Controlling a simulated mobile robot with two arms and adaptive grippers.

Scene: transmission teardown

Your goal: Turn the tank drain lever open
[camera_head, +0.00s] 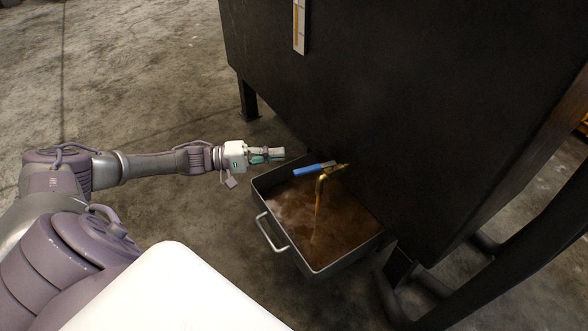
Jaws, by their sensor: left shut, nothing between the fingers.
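The tank (400,100) is a large dark box on legs. Low on its front is a brass drain spout (321,185) with a blue lever (314,169) that points left, out to the side of the spout. A thin brown stream (317,205) falls from the spout into a grey metal pan below. My left gripper (283,153) is shut and empty. It is just left of the lever's blue end, with a small gap between them in the picture. My right gripper is not in view.
The grey pan (296,258) stands on the floor under the spout, holds brown liquid and has a handle (268,234) on its left side. A gauge strip (299,25) is on the tank front. Tank legs (247,100) stand near. The concrete floor at left is clear.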

